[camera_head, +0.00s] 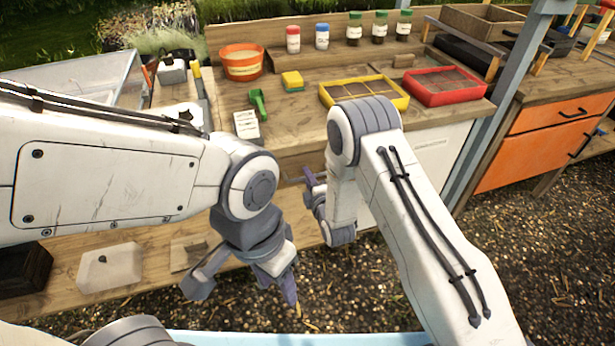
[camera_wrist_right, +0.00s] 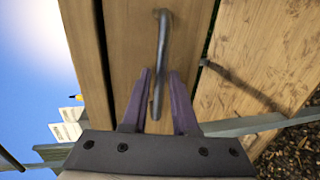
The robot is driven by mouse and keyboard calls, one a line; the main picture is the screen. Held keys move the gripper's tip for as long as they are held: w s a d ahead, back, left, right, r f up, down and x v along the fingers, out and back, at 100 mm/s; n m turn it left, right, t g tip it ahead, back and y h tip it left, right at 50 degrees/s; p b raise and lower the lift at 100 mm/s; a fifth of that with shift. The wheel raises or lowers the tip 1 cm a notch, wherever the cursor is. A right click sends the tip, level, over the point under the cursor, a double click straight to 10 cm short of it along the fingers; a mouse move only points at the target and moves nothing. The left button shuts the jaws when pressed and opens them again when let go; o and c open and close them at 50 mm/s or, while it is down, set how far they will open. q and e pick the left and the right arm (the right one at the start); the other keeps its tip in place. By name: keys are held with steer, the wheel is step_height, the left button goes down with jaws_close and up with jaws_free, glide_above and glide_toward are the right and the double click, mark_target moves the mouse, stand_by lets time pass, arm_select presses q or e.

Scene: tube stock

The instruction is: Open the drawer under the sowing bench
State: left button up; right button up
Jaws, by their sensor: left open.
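The sowing bench (camera_head: 225,100) is wooden, and the wooden drawer front (camera_head: 291,163) lies under its top, partly hidden by my arms. In the right wrist view the drawer front (camera_wrist_right: 190,50) fills the middle, with a dark bar handle (camera_wrist_right: 162,40) standing out from it. My right gripper (camera_head: 312,182) is at the drawer front. In its wrist view the two purple-grey fingers (camera_wrist_right: 161,72) are apart, one on each side of the handle, with gaps showing. My left gripper (camera_head: 242,297) is open and empty, pointing down in front of the bench.
On the bench top are a yellow seed tray (camera_head: 363,104), a red seed tray (camera_head: 446,100), an orange pot (camera_head: 241,76) and a green scoop (camera_head: 258,103). A low wooden shelf (camera_head: 140,292) lies below. An orange cabinet (camera_head: 540,150) stands right. Gravel ground is open in front.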

steer(key=shift+w+a, duration=0.1)
steer(key=shift+w, duration=0.15)
jaws_close()
steer(key=shift+f, duration=0.1)
stand_by(1.2)
